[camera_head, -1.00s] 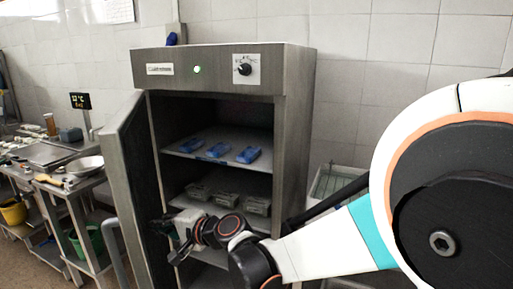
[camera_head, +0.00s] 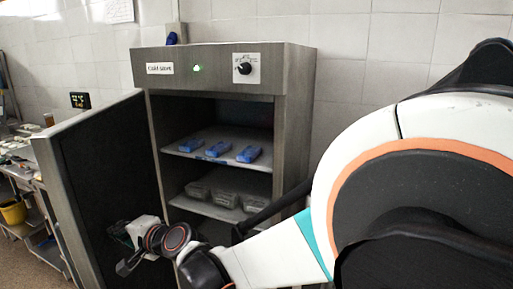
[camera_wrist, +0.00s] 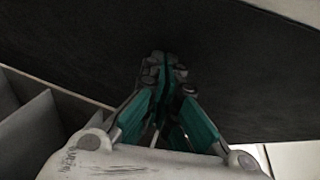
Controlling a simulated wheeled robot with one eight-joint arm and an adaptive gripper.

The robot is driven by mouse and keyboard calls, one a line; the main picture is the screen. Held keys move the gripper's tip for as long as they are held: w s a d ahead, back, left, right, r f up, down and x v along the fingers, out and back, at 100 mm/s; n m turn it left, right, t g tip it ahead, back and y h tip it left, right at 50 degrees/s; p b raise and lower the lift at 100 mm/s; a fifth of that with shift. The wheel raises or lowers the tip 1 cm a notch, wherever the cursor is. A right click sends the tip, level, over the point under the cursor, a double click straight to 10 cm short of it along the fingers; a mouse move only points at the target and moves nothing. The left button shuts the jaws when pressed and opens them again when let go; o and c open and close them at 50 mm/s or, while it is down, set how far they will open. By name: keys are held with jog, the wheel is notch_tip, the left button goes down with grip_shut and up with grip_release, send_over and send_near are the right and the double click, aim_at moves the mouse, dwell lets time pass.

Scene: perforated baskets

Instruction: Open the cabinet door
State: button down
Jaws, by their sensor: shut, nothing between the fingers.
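The grey metal cabinet (camera_head: 297,130) stands against the tiled wall, its front open to the shelves. Its door (camera_head: 50,190) is hinged on the left and swung wide open, with its dark inner face showing. My gripper (camera_head: 122,232) is low in front of that inner face, inside the door's swing. In the wrist view my gripper (camera_wrist: 164,68) has its teal fingers together with nothing between them, against the dark door panel (camera_wrist: 235,85). I cannot tell whether the fingertips touch the panel. The door's outer handle is hidden.
Blue packs (camera_head: 217,149) lie on the upper shelf and clear containers (camera_head: 226,199) on the lower one. A steel work table with a yellow bucket (camera_head: 13,211) stands at the left, partly hidden by the door. My arm fills the right side.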

jog(key=w+a+p, duration=0.1)
jog(key=w+a, duration=0.1)
jog(key=a, duration=1.6)
jog(key=w+a+p, duration=0.1)
jog(key=w+a, duration=0.1)
jog(key=a, duration=1.6)
jog(key=shift+p, duration=0.35)
jog(key=shift+d, duration=0.1)
dwell(0.4)
jog(key=v, duration=1.4)
jog(key=shift+s+f, duration=0.2)
jog(key=shift+s, duration=0.15)
